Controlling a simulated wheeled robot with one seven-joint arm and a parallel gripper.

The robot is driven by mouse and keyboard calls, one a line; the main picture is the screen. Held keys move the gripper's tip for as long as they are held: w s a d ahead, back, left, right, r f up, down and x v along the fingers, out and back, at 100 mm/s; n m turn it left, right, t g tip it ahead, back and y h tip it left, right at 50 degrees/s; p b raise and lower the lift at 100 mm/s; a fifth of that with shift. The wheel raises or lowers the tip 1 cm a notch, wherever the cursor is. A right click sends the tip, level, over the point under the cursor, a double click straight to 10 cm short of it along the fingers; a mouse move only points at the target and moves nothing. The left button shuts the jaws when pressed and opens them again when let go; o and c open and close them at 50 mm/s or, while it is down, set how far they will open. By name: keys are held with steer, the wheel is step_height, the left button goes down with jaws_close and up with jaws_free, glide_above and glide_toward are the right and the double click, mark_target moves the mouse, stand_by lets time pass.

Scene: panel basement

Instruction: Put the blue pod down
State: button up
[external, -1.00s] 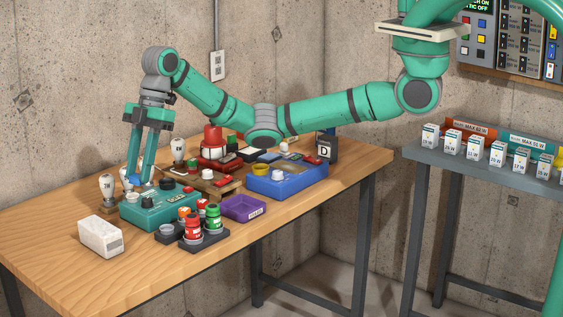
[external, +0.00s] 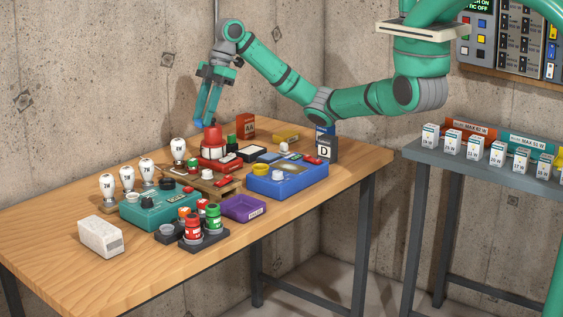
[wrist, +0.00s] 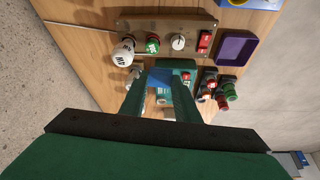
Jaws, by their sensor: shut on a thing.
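The blue pod (wrist: 160,79) shows in the wrist view between my two fingertips. My gripper (wrist: 160,84) is shut on it. In the external view my gripper (external: 206,120) hangs above the back of the workbench, just behind and above the red lamp-like device (external: 212,142). There the pod is small and hard to tell apart from the fingers. My fingers point down and the pod appears held clear of the wooden tabletop (external: 60,233).
A teal box (external: 160,209), a wooden control board (external: 205,186), a blue case (external: 287,179) and a purple tray (external: 244,208) crowd the bench middle. White bulbs (external: 107,187) stand at the left. A white block (external: 100,237) lies near the front, with bare wood around it.

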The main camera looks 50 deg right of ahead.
steer(key=s+d+m, duration=0.1)
steer(key=s+d, duration=0.2)
steer(key=d, duration=0.8)
steer(key=s+d+m+t, duration=0.1)
steer(key=s+d, duration=0.2)
steer(key=d, duration=0.7)
steer(key=s+d+m, duration=0.1)
steer(key=s+d, duration=0.2)
steer(key=d, duration=0.8)
glide_above(269, 150)
steer(key=shift+h, duration=0.4)
steer(key=f, duration=1.5)
steer(key=shift+s, duration=0.2)
steer(key=shift+w+d+f, duration=0.1)
steer(key=shift+w+f, duration=0.25)
steer(key=shift+f, duration=1.6)
steer(key=shift+f, duration=0.15)
